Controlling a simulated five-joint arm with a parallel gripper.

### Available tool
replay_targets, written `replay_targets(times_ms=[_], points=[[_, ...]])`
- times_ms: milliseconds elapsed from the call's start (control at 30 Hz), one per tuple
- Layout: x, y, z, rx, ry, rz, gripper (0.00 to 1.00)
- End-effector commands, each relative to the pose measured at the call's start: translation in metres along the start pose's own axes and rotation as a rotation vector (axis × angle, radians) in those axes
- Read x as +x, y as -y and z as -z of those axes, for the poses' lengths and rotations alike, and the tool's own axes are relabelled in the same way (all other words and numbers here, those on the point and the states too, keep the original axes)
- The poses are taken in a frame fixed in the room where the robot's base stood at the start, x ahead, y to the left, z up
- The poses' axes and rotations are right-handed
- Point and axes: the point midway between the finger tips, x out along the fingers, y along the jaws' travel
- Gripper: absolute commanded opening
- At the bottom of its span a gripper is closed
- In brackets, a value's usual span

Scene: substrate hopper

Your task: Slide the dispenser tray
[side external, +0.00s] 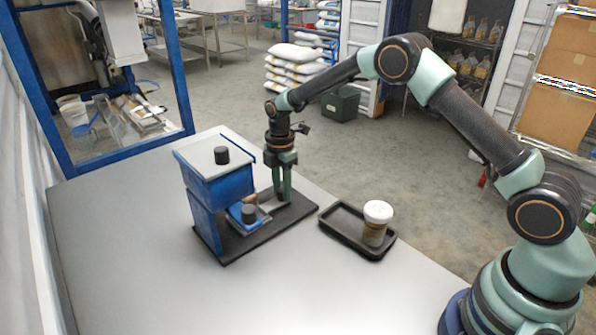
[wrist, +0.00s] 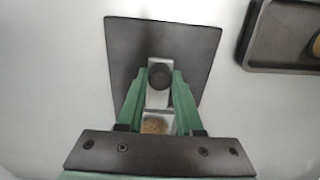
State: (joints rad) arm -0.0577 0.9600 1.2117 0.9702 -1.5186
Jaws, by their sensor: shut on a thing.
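The blue dispenser (side external: 218,190) stands on a dark base plate (side external: 290,215), with a grey lid and black knob on top. A low blue block with a black knob (side external: 248,213) juts from its front. My gripper (side external: 282,198) points down beside it, low over the plate. In the wrist view its green fingers (wrist: 160,78) are shut around the black knob of the light metal dispenser tray (wrist: 157,98). Brown substrate (wrist: 155,126) shows in the tray between the fingers. In the side view the fingers partly hide the tray.
A black shallow tray (side external: 337,229) lies to the right of the dispenser. A white-lidded jar (side external: 376,222) of brown material stands in it. The grey table (side external: 130,260) is clear at left and in front.

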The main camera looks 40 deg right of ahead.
Motion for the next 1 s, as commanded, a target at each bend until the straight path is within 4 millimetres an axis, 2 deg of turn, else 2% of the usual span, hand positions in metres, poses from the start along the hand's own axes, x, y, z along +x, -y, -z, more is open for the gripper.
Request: replay_targets(times_ms=[400,767,800,833,1000], points=[[-0.001,0.0,-0.03,0.002,0.0,-0.001,0.04],[-0.001,0.0,-0.035,0.003,0.0,-0.001,0.04],[-0.001,0.0,-0.035,0.003,0.0,-0.001,0.5],[-0.001,0.0,-0.035,0.003,0.0,-0.001,0.57],[0.0,0.0,-0.034,0.001,0.0,-0.001,0.57]])
